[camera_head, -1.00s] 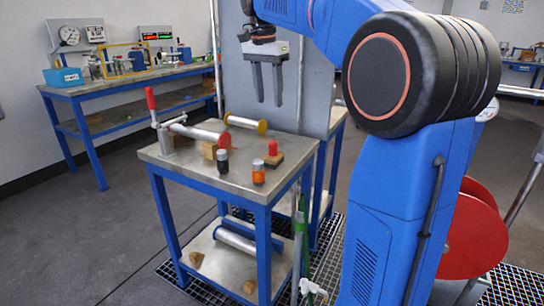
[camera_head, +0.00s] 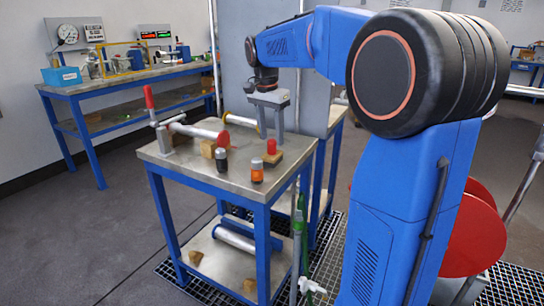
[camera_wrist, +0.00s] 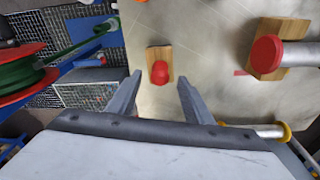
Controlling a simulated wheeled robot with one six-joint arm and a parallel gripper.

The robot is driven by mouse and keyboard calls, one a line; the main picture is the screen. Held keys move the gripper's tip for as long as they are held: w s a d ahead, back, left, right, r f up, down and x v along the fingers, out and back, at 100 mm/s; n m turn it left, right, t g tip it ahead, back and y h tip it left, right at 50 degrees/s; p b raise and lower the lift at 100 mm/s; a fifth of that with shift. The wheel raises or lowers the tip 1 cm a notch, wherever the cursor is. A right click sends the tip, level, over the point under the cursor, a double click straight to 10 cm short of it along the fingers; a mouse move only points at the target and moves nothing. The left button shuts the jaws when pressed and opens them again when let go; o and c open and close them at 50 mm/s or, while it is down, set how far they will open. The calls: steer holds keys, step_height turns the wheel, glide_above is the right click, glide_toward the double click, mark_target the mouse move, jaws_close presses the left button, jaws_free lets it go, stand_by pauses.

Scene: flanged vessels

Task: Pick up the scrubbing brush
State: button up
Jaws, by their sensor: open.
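The scrubbing brush appears to be the small wooden block with a red knob (camera_head: 272,152) on the right part of the metal table top (camera_head: 190,172). Its bristles are not visible. In the wrist view the brush (camera_wrist: 160,66) lies between and just ahead of my finger tips, wood grain running lengthwise. My gripper (camera_head: 271,134) is open and points down above the brush, with its fingers apart. In the wrist view my gripper (camera_wrist: 159,82) is empty. I cannot tell how much height is left between the tips and the brush.
A black-and-grey cylinder (camera_head: 221,160) and an orange-and-black one (camera_head: 257,172) stand near the front edge. A red-ended pipe (camera_head: 200,132) rests on a wooden block (camera_head: 208,148), left of the brush. A yellow-ended roller (camera_wrist: 268,131) lies behind. A green reel (camera_wrist: 30,68) is beyond the table.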

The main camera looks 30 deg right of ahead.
mark_target(272, 139)
steer(key=shift+w+d+f, duration=0.1)
steer(key=shift+d+f, duration=0.1)
steer(key=shift+f, duration=1.6)
jaws_close()
step_height(272, 139, up, 10)
steer(key=shift+r, duration=0.1)
steer(key=c, duration=1)
jaws_free()
